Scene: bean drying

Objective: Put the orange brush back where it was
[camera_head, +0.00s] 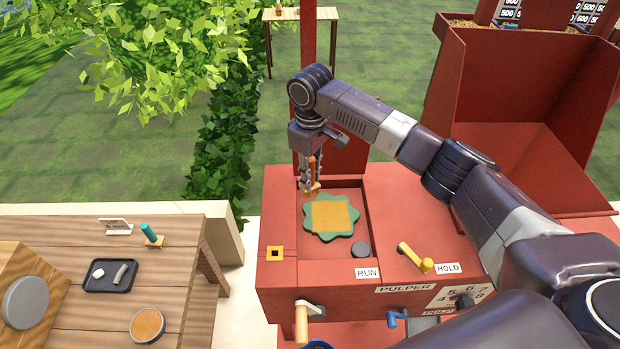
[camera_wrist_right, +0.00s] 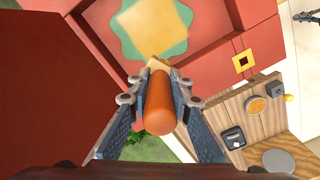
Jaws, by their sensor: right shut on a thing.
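The orange brush is held in my right gripper (camera_head: 310,180). Its orange handle (camera_wrist_right: 158,105) stands between the two fingers in the right wrist view, and its pale lower end (camera_wrist_right: 159,68) points toward the machine's recess. In the head view the brush (camera_head: 312,165) is upright at the back left of the red pulper (camera_head: 400,200), close to the green toothed plate (camera_head: 345,231) with a yellow square on it. I cannot tell whether the brush's end touches the pulper. My left gripper is not in view.
A wooden table (camera_head: 180,250) on the left holds a teal-handled brush (camera_head: 150,234), a dark tray (camera_head: 98,286) and a round dish (camera_head: 147,326). The pulper has a yellow-framed square hole (camera_head: 275,253), a yellow handle (camera_head: 415,256) and a grey knob (camera_head: 360,249). A red post (camera_head: 307,60) stands behind.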

